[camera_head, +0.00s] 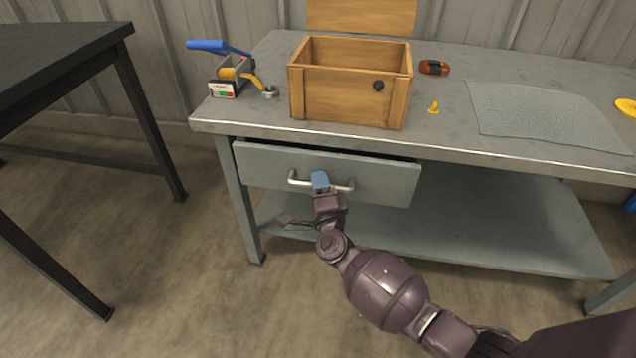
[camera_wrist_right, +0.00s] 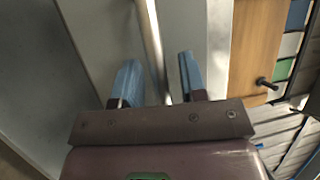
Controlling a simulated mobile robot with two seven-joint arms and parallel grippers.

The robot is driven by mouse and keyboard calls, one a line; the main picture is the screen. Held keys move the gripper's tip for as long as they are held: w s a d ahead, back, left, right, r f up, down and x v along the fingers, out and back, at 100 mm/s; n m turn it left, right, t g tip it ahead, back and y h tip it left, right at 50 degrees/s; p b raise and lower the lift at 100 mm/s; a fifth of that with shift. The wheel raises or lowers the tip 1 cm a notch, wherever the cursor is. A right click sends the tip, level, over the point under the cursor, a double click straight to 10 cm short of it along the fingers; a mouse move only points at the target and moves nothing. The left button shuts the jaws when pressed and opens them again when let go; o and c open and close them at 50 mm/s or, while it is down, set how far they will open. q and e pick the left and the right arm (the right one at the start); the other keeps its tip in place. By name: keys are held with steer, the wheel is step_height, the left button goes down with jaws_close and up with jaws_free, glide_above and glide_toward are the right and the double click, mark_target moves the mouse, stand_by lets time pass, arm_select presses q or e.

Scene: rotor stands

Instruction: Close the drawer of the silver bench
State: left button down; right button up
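The silver bench (camera_head: 460,148) has a grey drawer (camera_head: 385,182) under its left part. The drawer stands a little out, with a dark gap showing along its top edge. Its bar handle (camera_head: 345,186) is on the front. My right gripper (camera_head: 320,182) is at the middle of the handle. In the right wrist view, its two blue fingers (camera_wrist_right: 158,80) are apart, with the handle bar (camera_wrist_right: 152,45) between them and space on both sides. The fingertips partly hide the handle in the head view. My left gripper is not in view.
On the bench top stand a wooden box (camera_head: 340,98), a blue-handled tool (camera_head: 228,65), a brown and black item (camera_head: 434,68), a small yellow piece (camera_head: 433,107) and a grey mat (camera_head: 545,112). A dark table (camera_head: 60,60) stands at left. The floor between is clear.

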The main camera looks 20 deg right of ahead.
steer(key=shift+c, duration=0.2)
jaws_close()
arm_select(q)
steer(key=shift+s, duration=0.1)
arm_select(e)
steer(key=w+d, duration=0.1)
steer(key=w+d+b, duration=0.1)
steer(key=w, duration=0.1)
steer(key=shift+f, duration=0.15)
steer(key=shift+w+d+r, duration=0.15)
steer(key=shift+d+r, duration=0.05)
steer(key=shift+r, duration=0.15)
steer(key=shift+c, duration=0.9)
jaws_free()
steer(key=shift+w+f, duration=0.1)
steer(key=shift+o, duration=1.1)
